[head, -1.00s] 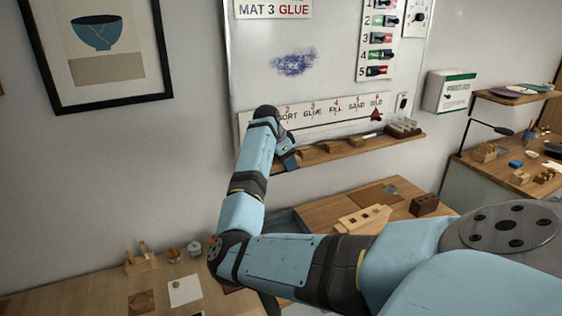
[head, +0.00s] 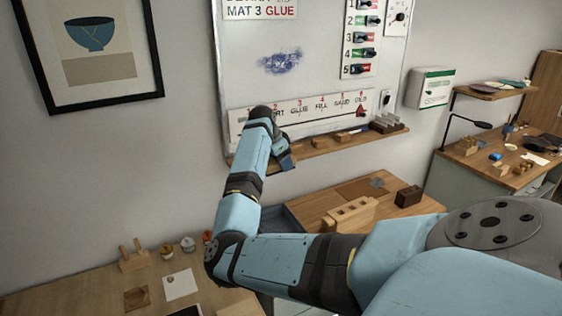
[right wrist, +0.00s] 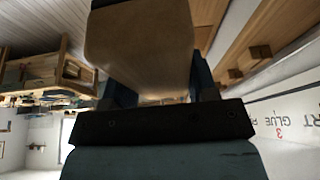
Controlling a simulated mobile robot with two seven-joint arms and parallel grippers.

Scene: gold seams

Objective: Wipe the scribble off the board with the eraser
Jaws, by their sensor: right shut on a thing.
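The blue-grey scribble (head: 280,61) is a dense smudge in the middle of the whiteboard (head: 240,75). My right gripper (head: 285,162) is low at the board's ledge, below the scribble and apart from it. In the right wrist view, my right gripper (right wrist: 156,92) is shut on a tan block-shaped thing, which looks like the eraser (right wrist: 140,45). My own arm hides the eraser in the head view. I cannot tell whether it touches the ledge. My left gripper is not in view.
The ledge (head: 308,148) carries small wooden blocks and a rack (head: 386,123). A numbered strip (head: 300,113) runs along the lower board. A switch panel (head: 361,40) is right of the scribble. Below are a wooden holder (head: 349,213) and a dark brown block (head: 408,196).

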